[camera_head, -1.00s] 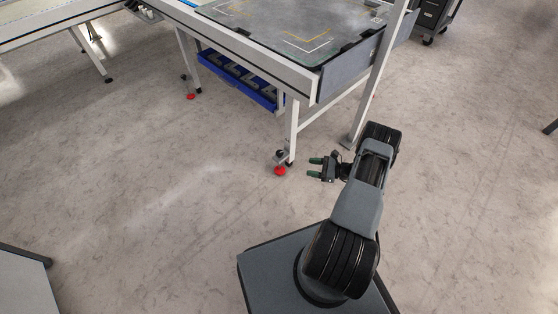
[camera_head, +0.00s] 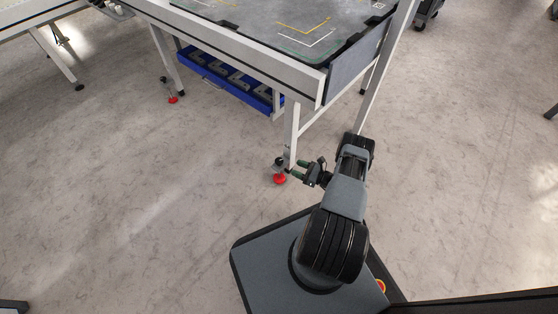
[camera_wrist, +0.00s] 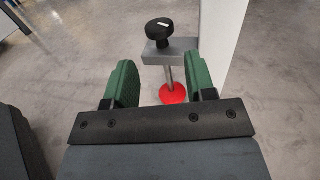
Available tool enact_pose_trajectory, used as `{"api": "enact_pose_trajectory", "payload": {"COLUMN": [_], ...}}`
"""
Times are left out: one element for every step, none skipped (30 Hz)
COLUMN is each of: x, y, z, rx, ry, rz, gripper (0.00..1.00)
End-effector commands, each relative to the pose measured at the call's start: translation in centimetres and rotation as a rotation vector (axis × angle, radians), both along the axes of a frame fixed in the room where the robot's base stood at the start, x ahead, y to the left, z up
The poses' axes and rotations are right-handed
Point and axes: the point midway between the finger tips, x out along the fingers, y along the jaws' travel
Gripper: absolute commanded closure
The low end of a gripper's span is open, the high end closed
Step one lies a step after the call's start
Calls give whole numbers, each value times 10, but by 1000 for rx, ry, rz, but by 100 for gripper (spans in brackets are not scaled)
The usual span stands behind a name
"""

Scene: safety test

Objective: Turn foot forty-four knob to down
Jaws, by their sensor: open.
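The foot's black round knob (camera_wrist: 159,32) has a white mark on its top, toward the right side. It stands above a grey bracket (camera_wrist: 172,49) fixed beside a white table leg (camera_wrist: 222,40). A thin rod runs down from the bracket to a red foot (camera_wrist: 173,93) near the floor. In the head view the knob is small and its mark cannot be read; the red foot (camera_head: 280,179) shows below it. My gripper (camera_head: 296,168) is open and empty, just right of the knob. In the wrist view, the knob lies ahead, between its green fingers (camera_wrist: 160,62), apart from them.
The table (camera_head: 300,76) with a grey top stands above and behind the foot. A blue tray (camera_head: 228,83) sits under it. Another red foot (camera_head: 173,100) is on a leg farther left. The floor (camera_head: 130,200) at left is clear.

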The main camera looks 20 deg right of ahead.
Motion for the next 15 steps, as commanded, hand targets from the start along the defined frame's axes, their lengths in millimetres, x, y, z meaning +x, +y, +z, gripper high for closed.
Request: {"api": "enact_pose_trajectory", "payload": {"x": [9,13,20,24,28,33,38,42,47,50,53,57,59,61,64], "y": [9,13,18,21,25,30,32,35,39,42,44,47,49,51,53], "z": [-2,-2,-2,-2,-2,-2,-2,-2,-2,-2,-2,-2,-2,-2,-1], "rx": [-1,-2,-2,-2,-1,0,-1,-1,-1,-2,-1,-1,-1,-1,-1], "ry": [-1,-1,-1,-1,-2,-1,-2,-2,-2,-1,-1,-1,-1,-1,-1], "rz": [8,8,8,8,8,8,7,6,5,5,4,3,3,2,1], "gripper": [50,50,50,50,50,50,50,50,50,50,50,50,50,50,50]}}
